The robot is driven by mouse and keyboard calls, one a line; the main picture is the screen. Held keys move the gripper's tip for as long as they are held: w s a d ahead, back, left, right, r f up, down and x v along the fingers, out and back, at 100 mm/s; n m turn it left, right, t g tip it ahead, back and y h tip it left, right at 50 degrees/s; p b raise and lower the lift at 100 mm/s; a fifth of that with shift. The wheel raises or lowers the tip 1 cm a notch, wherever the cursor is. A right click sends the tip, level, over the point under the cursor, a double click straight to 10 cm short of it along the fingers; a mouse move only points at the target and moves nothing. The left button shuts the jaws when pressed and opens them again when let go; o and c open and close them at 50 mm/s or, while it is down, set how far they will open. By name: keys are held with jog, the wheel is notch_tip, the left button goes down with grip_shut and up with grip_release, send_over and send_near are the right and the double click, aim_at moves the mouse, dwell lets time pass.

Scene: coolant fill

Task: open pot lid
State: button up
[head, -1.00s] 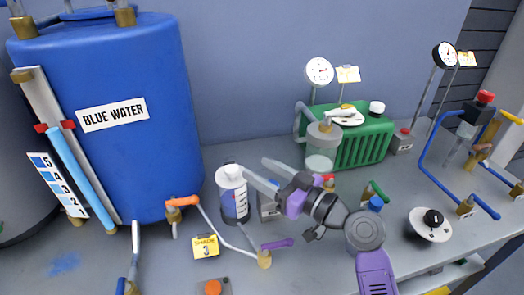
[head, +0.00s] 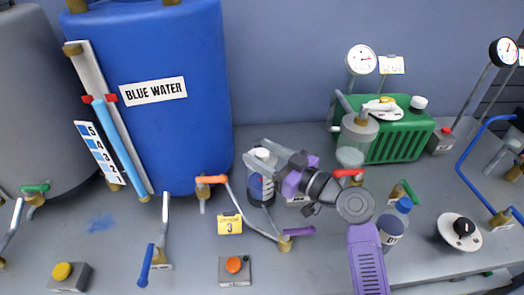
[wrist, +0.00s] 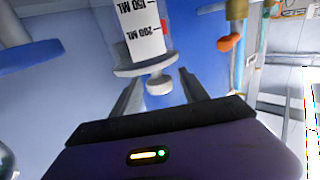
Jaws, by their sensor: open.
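The pot (head: 261,188) is a small clear cylinder with a millilitre scale and blue liquid. It stands on the grey bench, in front of the blue tank. Its pale lid (wrist: 139,69) shows in the wrist view, with a round knob (wrist: 160,83) on top. My gripper (head: 256,150) is open at the pot's top, coming from the right. In the wrist view the two fingers stand on either side of the knob with visible gaps. The fingers partly hide the lid in the head view.
A blue water tank (head: 185,130) stands behind the pot. An orange-handled valve (head: 211,180) and a purple-handled valve (head: 297,232) are close by in front. A green ribbed unit (head: 400,140) with a clear jar (head: 357,140) stands to the right. A blue-capped bottle (head: 390,230) is near my arm.

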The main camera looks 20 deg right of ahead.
jog(key=shift+w, duration=0.1)
grip_shut()
dwell(1.4)
